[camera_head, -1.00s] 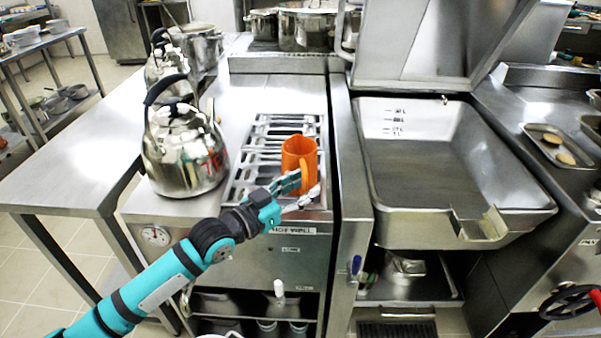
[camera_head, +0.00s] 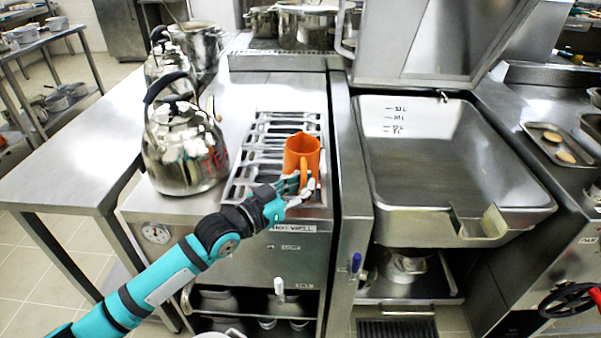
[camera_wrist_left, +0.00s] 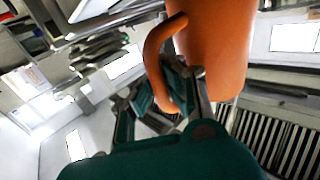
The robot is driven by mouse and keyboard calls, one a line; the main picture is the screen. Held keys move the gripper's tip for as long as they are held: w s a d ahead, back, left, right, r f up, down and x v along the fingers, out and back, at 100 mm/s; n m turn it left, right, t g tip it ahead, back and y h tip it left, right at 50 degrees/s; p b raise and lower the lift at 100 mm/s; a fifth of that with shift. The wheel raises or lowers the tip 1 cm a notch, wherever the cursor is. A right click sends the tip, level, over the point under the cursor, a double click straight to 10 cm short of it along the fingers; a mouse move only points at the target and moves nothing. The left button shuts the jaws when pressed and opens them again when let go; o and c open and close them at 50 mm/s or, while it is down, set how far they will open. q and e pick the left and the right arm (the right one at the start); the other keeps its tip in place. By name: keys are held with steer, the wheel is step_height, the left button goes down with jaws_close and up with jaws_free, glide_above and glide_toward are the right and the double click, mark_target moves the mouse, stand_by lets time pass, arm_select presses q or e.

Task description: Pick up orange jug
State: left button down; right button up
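The orange jug (camera_head: 304,149) stands upright on the slotted metal rack (camera_head: 250,150) of the hot well, near its front right corner. Its handle faces toward me. My left gripper (camera_head: 299,186) is at the handle, at the front of the jug. In the left wrist view the jug (camera_wrist_left: 219,45) fills the upper middle, and its curved handle runs down between the fingers of my left gripper (camera_wrist_left: 168,92). The fingers appear closed on the handle; the jug body partly hides one of them. My right gripper is not in view.
A shiny kettle (camera_head: 185,150) with a black handle stands left of the rack, and another kettle (camera_head: 166,65) is behind it. A large tilting pan (camera_head: 440,160) lies to the right. Big pots (camera_head: 305,28) stand at the back. The steel table (camera_head: 70,165) at left is mostly clear.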

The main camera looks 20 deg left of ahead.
mark_target(305, 170)
arm_select(q)
steer(key=shift+r, duration=0.25)
steer(key=shift+r, duration=0.3)
step_height(305, 170, up, 3)
steer(key=shift+r, duration=0.1)
steer(key=s+d, duration=1)
steer(key=d, duration=0.2)
steer(key=shift+s+r, duration=0.25)
steer(key=shift+r, duration=0.2)
